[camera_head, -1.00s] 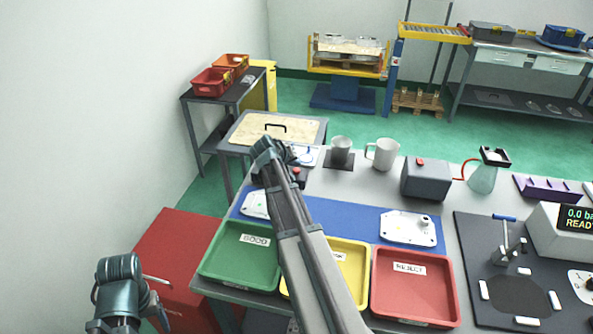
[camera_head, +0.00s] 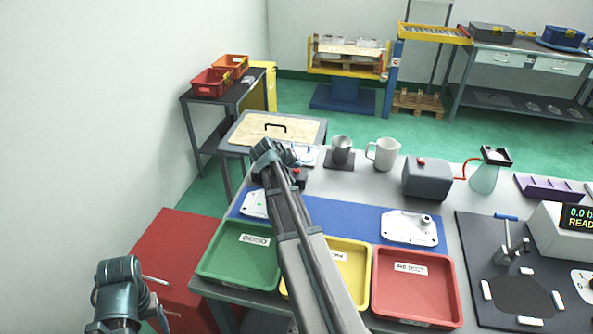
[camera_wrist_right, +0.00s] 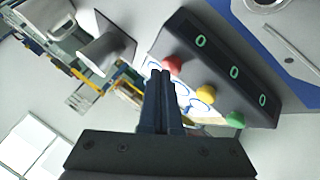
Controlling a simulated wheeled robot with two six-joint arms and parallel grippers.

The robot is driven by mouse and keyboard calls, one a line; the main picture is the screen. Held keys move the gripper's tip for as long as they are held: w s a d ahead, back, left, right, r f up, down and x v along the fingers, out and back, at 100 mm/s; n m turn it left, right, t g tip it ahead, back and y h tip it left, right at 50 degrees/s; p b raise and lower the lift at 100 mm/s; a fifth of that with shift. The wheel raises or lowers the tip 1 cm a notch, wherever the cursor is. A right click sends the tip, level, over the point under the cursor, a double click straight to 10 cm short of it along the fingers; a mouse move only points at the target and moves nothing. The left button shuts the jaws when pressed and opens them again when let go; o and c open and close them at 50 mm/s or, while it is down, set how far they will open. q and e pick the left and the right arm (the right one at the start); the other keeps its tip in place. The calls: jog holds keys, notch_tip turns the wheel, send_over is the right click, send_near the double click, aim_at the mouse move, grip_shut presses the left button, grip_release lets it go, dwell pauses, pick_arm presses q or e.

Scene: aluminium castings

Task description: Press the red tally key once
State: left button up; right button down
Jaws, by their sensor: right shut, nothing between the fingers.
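The tally box (camera_wrist_right: 222,75) is a dark slanted housing with a red key (camera_wrist_right: 173,64), a yellow key (camera_wrist_right: 205,92) and a green key (camera_wrist_right: 235,119). Its three green displays each read 0. My right gripper (camera_wrist_right: 161,75) is shut and empty, its tips right beside the red key; I cannot tell whether they touch it. In the head view my right gripper (camera_head: 283,158) and arm hide most of the tally box (camera_head: 300,179). My left arm (camera_head: 120,285) is at the lower left, its jaws not clear.
A grey cup (camera_head: 341,150) and a white mug (camera_head: 384,154) stand behind the box on the table. A grey box with a red button (camera_head: 427,179) is farther right. Green (camera_head: 210,262), yellow (camera_head: 352,290) and red (camera_head: 413,300) trays line the front.

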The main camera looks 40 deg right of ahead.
aim_at(295, 171)
jog(key=shift+f+b, duration=0.3)
jog(key=shift+r, duration=0.1)
dwell(0.5)
jog(key=shift+r+p, duration=0.85)
jog(key=shift+p, duration=0.1)
notch_tip(295, 171, up, 5)
jog(key=p, duration=0.5)
dwell(0.5)
